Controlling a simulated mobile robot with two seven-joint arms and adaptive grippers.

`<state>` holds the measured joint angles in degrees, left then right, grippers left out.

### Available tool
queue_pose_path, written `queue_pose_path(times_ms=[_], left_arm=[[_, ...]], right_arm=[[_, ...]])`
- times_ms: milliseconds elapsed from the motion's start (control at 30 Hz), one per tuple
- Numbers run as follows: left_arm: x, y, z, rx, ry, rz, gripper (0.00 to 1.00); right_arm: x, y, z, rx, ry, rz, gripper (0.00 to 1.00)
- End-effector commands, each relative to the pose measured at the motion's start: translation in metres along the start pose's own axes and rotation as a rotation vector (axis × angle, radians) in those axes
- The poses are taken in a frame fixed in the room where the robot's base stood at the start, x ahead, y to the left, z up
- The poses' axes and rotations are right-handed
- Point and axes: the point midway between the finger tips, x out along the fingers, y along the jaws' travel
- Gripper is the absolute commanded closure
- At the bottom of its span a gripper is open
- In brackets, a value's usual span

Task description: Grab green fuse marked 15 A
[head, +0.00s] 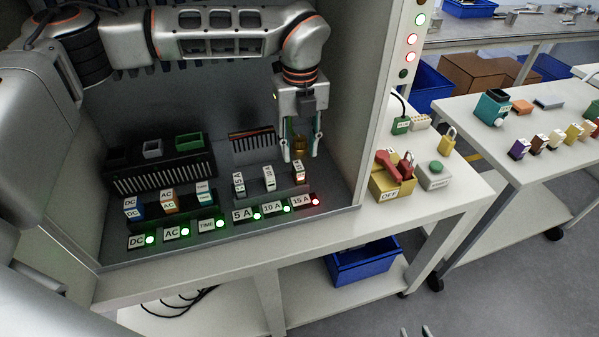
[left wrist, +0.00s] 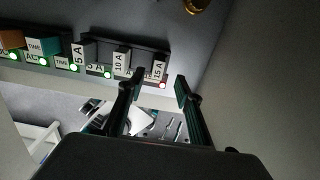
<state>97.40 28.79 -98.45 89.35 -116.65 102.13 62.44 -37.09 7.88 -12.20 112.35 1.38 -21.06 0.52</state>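The 15 A fuse (head: 299,172) stands upright in the rightmost slot of the fuse holder, above the 15 A label (head: 302,200) with its red lamp. Its face looks white with an orange-red tint; I cannot make out green. It also shows in the left wrist view (left wrist: 159,72). My left gripper (head: 300,156) points down just above and behind this fuse, fingers apart and empty. In the left wrist view the open fingers (left wrist: 158,85) lie either side of the fuse's line of sight. Fingertips of my right gripper (head: 415,331) show apart at the bottom edge.
The 5 A fuse (head: 238,184) and 10 A fuse (head: 269,178) stand close to the left. A brass knob (head: 300,144) is behind my left fingers. The cabinet's right wall (head: 356,120) is near. A yellow OFF box (head: 391,184) sits outside on the bench.

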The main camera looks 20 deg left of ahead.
Motion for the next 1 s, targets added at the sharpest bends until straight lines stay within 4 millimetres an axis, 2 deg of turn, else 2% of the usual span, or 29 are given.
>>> queue_pose_path(times_ms=[33, 267, 533, 800, 933, 1000], left_arm=[[0.008, 0.001, -0.001, 0.001, 0.004, 0.002, 0.65], [0.025, 0.002, -0.001, 0.001, 0.005, 0.000, 0.65], [0.062, 0.004, -0.001, 0.003, 0.006, 0.000, 0.65], [0.066, 0.004, -0.001, 0.003, 0.004, -0.002, 0.65], [0.066, 0.003, -0.001, 0.003, 0.004, -0.002, 0.99], [0.066, 0.003, -0.001, 0.003, 0.004, -0.002, 1.00]], right_arm=[[0.000, 0.000, 0.001, -0.001, -0.001, 0.000, 0.71], [-0.001, 0.001, 0.000, -0.003, 0.000, 0.000, 0.71], [-0.002, 0.002, -0.002, -0.003, 0.001, 0.001, 0.71], [-0.002, 0.002, -0.003, -0.003, 0.001, 0.001, 0.71], [-0.002, 0.002, -0.003, -0.003, 0.001, 0.001, 0.71], [-0.002, 0.002, -0.003, -0.003, 0.001, 0.001, 0.71]])
